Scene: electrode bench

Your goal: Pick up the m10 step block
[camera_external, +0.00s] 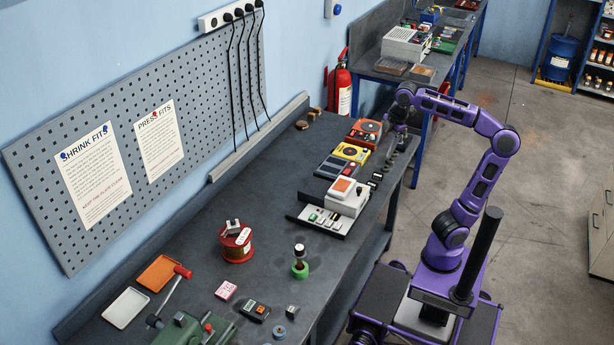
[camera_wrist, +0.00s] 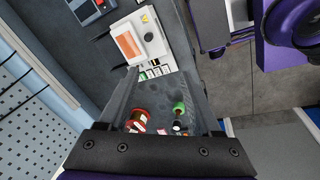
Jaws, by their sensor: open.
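My gripper (camera_external: 397,136) hangs over the right side of the far end of the bench, near a row of small dark blocks (camera_external: 377,177) along the bench edge. I cannot tell which of these is the m10 step block; no label is readable, and my gripper partly covers the far end of the row. In the wrist view my gripper (camera_wrist: 158,75) is open, its two dark fingers apart with nothing held between them. I cannot make out the row of blocks in that view.
A white instrument with an orange screen (camera_external: 347,195) stands left of the blocks; it also shows in the wrist view (camera_wrist: 141,39). Yellow (camera_external: 351,153) and orange (camera_external: 364,133) meters stand beyond it. A red spool (camera_external: 236,244) and green-based post (camera_external: 300,263) stand nearer.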

